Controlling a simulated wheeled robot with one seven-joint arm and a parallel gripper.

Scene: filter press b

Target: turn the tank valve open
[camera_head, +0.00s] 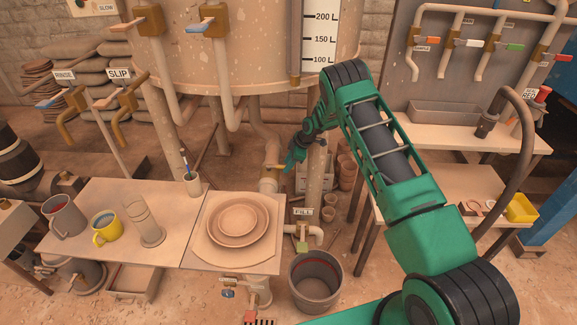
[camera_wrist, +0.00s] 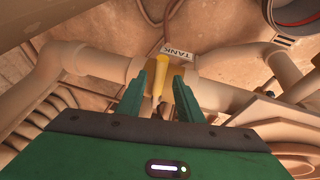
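The tank valve (camera_wrist: 182,88) has a brass-coloured body on a beige pipe, beside a "TANK" label (camera_wrist: 180,53). Its yellow handle (camera_wrist: 160,76) looks roughly crosswise to the pipe in the wrist view, though foreshortening makes its exact angle hard to tell. My gripper (camera_wrist: 159,84) is open, with a green finger on either side of the handle and visible gaps between. In the head view my gripper (camera_head: 291,160) is at the pipe below the big tank, and the small yellow handle (camera_head: 275,167) shows just left of it. The valve body is hardly visible there.
The beige tank (camera_head: 245,60) stands above the pipe, with a tank leg (camera_head: 316,170) close right of my gripper. A table with stacked plates (camera_head: 237,219) is in front. A "FULL" valve label (camera_head: 302,212) and a bucket (camera_head: 315,278) are nearby.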

